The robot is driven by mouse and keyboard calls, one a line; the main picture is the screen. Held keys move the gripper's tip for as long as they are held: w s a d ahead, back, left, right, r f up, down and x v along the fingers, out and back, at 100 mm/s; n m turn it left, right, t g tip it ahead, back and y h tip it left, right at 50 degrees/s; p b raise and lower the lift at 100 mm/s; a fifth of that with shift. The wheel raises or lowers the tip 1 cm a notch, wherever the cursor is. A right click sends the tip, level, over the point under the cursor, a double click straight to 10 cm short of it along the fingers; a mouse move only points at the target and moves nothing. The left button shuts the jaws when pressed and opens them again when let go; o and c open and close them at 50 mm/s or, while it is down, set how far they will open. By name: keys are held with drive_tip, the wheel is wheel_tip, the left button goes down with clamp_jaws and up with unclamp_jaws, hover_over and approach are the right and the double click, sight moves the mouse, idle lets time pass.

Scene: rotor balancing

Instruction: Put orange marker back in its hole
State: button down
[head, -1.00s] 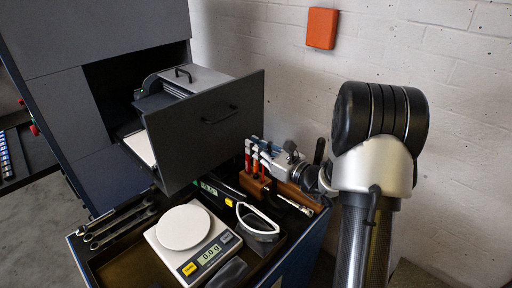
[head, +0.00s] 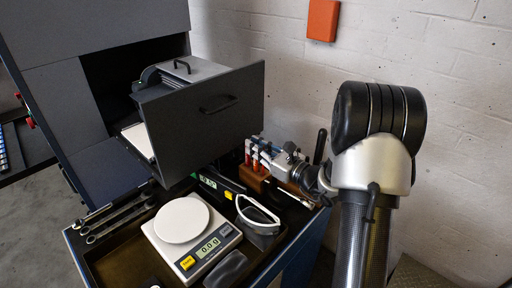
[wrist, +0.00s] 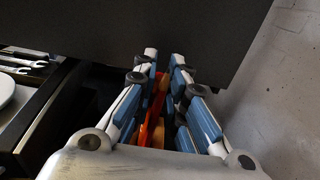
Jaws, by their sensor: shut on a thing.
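My gripper (head: 262,155) is low over a wooden holder block (head: 254,180) behind the scale. In the wrist view my gripper (wrist: 165,62) has its two blue-and-white fingers around a slim orange marker (wrist: 157,108). The fingers hide part of the marker. A red-orange marker body (head: 248,158) shows beside the fingers in the head view. I cannot tell whether the held marker's lower end is in a hole or above it. The block's holes are hidden by the fingers and markers.
An open grey drawer (head: 215,120) stands close behind and left of my gripper. A white brick wall (head: 450,150) rises at the right.

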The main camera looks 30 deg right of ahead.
drive_tip(key=shift+f, duration=0.25)
drive_tip(key=c, duration=1.6)
unclamp_jaws()
drive_tip(key=shift+o, duration=0.2)
drive_tip(key=shift+s, duration=0.1)
drive_tip(key=v, duration=1.1)
drive_tip(key=shift+s, duration=0.4)
drive_tip(key=shift+d+r, duration=0.1)
